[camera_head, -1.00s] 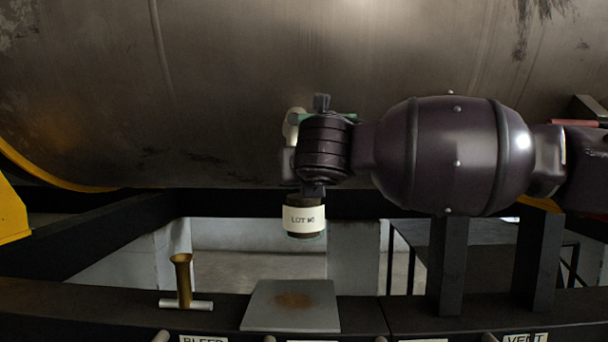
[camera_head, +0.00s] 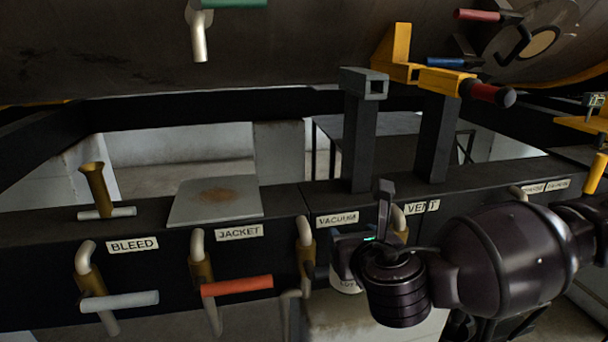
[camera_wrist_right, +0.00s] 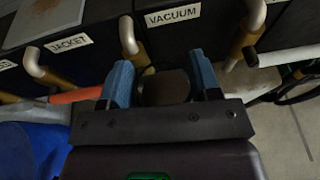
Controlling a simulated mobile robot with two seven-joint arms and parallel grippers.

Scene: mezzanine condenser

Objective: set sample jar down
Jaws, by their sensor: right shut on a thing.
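The sample jar (camera_head: 346,281), a white-labelled jar with "LOT" lettering, is partly hidden behind my right wrist in the head view. My right gripper (camera_wrist_right: 162,82) is shut on it: its two blue fingers stand either side of the jar's dark round top (camera_wrist_right: 166,88) in the wrist view. The jar is held in the air in front of the valve panel, below the VACUUM label (camera_head: 337,220). In the head view the fingers are mostly hidden by the wrist. My left gripper is not in view.
A grey plate (camera_head: 190,211) with a rusty stain lies bare on the dark ledge, left of the jar. A brass valve stub (camera_head: 97,187) stands left of it. Valves with a white handle (camera_head: 119,301) and an orange handle (camera_head: 237,286) stick out below. Grey posts (camera_head: 362,140) rise behind.

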